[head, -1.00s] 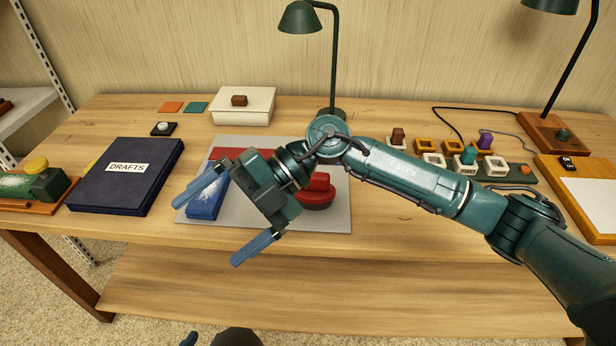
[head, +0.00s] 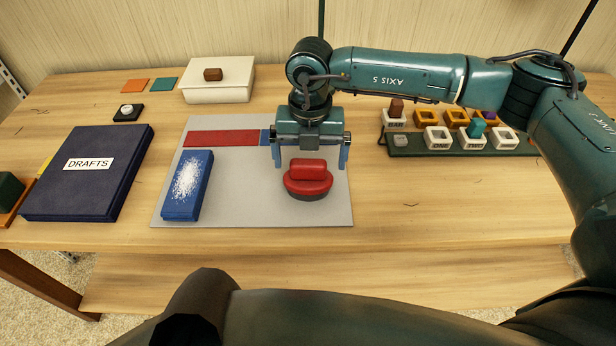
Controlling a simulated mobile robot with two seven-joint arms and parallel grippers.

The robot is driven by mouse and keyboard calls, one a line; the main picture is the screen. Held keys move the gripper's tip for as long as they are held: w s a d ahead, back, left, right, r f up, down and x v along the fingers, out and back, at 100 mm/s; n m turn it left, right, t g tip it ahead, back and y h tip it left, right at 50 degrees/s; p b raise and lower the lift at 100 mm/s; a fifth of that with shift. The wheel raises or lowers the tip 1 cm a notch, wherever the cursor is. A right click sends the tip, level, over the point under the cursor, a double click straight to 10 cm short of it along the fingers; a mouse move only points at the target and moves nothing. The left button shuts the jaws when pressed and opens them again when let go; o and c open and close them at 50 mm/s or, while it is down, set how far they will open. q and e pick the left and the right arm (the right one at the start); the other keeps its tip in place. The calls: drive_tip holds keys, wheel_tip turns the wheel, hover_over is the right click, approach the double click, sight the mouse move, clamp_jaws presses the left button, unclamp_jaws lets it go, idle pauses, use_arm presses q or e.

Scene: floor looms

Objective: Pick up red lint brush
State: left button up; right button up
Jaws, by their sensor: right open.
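The red lint brush (head: 308,180) sits on the grey mat (head: 240,212), toward the mat's right side. It has a raised red grip on top of a rounded red body with a dark underside. My right gripper (head: 311,160) is open, its two blue fingers pointing down. In the head view the fingers lie to the left and right of the brush's grip, at its back edge. I cannot tell how high they are above the mat. Nothing is between the fingers that I can make out. My left gripper is not in view.
A blue block with white lint (head: 187,185) and a red strip (head: 220,138) lie on the mat. A dark blue DRAFTS folder (head: 90,172) is at left. A white box (head: 218,80) stands behind. A green tray (head: 455,146) with small cups is at right. The table front is clear.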

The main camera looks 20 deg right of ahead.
sight(308, 177)
drive_tip(key=shift+w+f, duration=0.15)
drive_tip(key=shift+f, duration=0.75)
drive_tip(key=shift+w+f, duration=0.2)
drive_tip(key=shift+f, duration=0.75)
drive_tip(key=shift+w+f, duration=0.15)
drive_tip(key=shift+f, duration=0.75)
drive_tip(key=shift+c, duration=0.3)
drive_tip(key=c, duration=1.2)
